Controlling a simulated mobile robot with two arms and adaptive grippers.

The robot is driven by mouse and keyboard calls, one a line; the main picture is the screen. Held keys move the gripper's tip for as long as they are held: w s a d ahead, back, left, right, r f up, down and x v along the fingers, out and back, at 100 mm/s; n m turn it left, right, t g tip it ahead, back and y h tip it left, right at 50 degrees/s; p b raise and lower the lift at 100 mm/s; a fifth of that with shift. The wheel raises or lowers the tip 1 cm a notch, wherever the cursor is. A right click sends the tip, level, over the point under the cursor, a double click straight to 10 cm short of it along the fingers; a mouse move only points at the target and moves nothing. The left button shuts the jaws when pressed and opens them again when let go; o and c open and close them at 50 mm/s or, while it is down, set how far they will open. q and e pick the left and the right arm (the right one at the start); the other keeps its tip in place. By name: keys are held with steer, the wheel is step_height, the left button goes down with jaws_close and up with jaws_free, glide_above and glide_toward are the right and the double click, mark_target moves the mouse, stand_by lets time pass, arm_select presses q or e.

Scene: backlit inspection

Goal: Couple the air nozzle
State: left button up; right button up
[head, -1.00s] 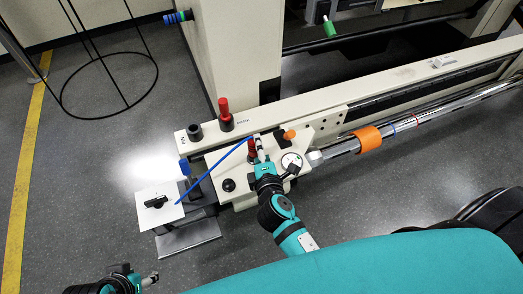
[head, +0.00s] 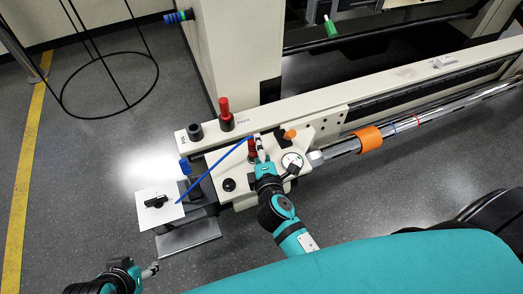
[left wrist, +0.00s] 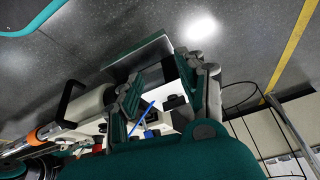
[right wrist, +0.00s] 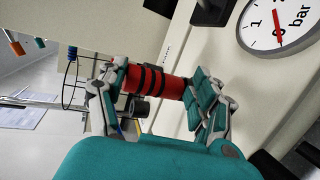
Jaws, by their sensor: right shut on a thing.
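My right gripper (head: 259,152) is at the machine's cream end block (head: 225,170). In the right wrist view its fingers are closed on a red cylinder with black bands (right wrist: 160,84), which looks like the air nozzle. A short dark ring-shaped part (right wrist: 139,108) shows just beside it. A blue hose (head: 215,168) runs from the white-topped box up to the right gripper. Whether the nozzle touches a port is hidden by the gripper. My left gripper (head: 151,270) is open and empty, low above the floor; its spread fingers also show in the left wrist view (left wrist: 160,92).
A pressure gauge (head: 292,161) sits right of the right gripper; its red needle is near 0 in the right wrist view (right wrist: 277,27). A red knob (head: 225,112), black knob (head: 195,131) and orange knob (head: 289,134) stand close by. The white-topped box (head: 158,210) is at left.

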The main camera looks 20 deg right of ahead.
arm_select(q)
steer(key=shift+s, duration=0.1)
arm_select(e)
steer(key=shift+o, duration=0.2)
steer(key=shift+w+a+r, duration=0.15)
steer(key=shift+w+a, duration=0.1)
steer(key=shift+a, duration=0.2)
steer(key=shift+c, duration=1.1)
arm_select(q)
steer(key=shift+s+a+f+g, duration=0.15)
steer(key=shift+s+g, duration=0.15)
steer(key=shift+s, duration=0.2)
steer(key=shift+s+a+f+g, duration=0.15)
steer(key=shift+s+g, duration=0.15)
steer(key=shift+s, duration=0.2)
arm_select(e)
steer(key=shift+r, duration=0.3)
steer(key=shift+c, duration=0.3)
steer(key=o, duration=1.8)
steer(key=shift+w+a+f, duration=0.1)
steer(key=shift+w+f, duration=0.1)
steer(key=shift+f, duration=0.05)
arm_select(q)
steer(key=shift+w+a, duration=0.1)
steer(key=shift+w, duration=0.1)
arm_select(e)
steer(key=shift+s+d+f, duration=0.1)
steer(key=shift+s+d, duration=0.05)
steer(key=shift+d, duration=0.05)
